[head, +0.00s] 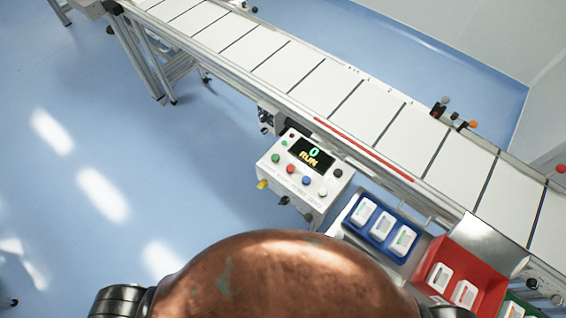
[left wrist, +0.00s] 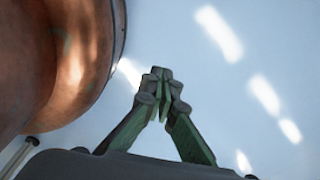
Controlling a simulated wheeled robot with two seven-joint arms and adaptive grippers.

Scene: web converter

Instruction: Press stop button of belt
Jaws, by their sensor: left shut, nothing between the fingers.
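A white control box (head: 268,170) stands at the near side of the belt (head: 305,81) in the head view. Its black display (head: 311,153) reads 0 and RUN. Along its front part sit a green button (head: 276,158), a red button (head: 290,168), a blue button (head: 305,180) and a white button (head: 322,192). Any lettering by the buttons is too small to read. My left gripper (left wrist: 161,73) is shut and empty over the floor in the left wrist view, with no control box in that view. Neither gripper shows in the head view.
A blue tray (head: 352,225) and a red tray (head: 425,262) with small white items stand right of the box, beside the belt. Part of a green tray (head: 512,297) shows at lower right. The blue floor (head: 70,130) left of the box is clear.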

